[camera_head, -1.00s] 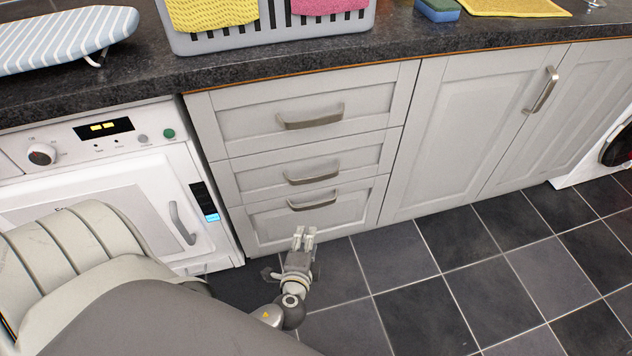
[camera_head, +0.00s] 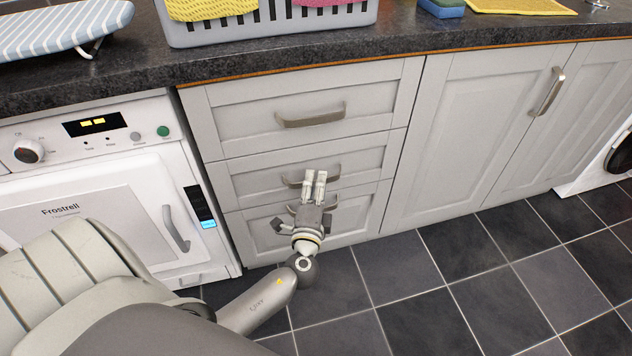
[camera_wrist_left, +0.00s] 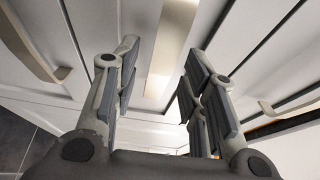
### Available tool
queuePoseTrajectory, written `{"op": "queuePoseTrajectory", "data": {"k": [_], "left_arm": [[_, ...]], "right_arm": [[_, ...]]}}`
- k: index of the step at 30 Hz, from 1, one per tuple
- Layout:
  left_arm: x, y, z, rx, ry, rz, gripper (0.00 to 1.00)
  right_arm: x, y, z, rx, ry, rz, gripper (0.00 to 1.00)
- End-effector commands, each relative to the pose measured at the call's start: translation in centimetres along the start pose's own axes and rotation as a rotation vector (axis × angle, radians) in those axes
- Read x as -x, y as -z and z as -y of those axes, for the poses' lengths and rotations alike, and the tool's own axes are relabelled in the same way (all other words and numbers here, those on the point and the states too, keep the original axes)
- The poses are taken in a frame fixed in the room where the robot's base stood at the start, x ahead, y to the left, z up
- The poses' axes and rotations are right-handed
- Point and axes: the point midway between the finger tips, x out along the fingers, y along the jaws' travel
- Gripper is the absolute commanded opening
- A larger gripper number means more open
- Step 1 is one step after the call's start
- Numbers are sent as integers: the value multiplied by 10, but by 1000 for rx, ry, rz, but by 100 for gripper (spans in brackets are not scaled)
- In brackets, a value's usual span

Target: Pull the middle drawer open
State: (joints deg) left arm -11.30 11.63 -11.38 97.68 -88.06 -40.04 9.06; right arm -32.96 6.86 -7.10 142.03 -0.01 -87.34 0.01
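The middle drawer (camera_head: 250,181) is a pale grey panel front in a stack of three, and it looks shut. Its bar handle (camera_head: 291,183) is partly hidden behind my left gripper (camera_head: 314,176) in the head view. In the left wrist view the two fingers of my left gripper (camera_wrist_left: 158,82) are apart, and the middle handle (camera_wrist_left: 171,42) shows between them. I cannot tell whether the fingers touch it. My right gripper is not in view.
The top drawer handle (camera_head: 311,117) is above, and the bottom drawer handle (camera_head: 325,208) sits just below, partly behind my gripper. A white washing machine (camera_head: 90,215) stands to the left. A cupboard (camera_head: 450,150) is to the right. The tiled floor (camera_head: 430,290) in front is clear.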

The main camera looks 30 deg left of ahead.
Motion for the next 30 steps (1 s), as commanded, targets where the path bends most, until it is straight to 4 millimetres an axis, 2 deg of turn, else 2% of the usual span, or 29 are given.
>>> {"op": "queuePoseTrajectory", "data": {"k": [5,14,23,30], "left_arm": [[-14,0,0,0,-1,1,39],[-15,0,-1,0,-2,0,38],[-15,0,-1,0,-2,0,0],[-15,0,-1,0,-2,0,0]], "right_arm": [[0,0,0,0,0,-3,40],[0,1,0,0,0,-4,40],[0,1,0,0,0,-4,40],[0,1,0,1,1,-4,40]]}}
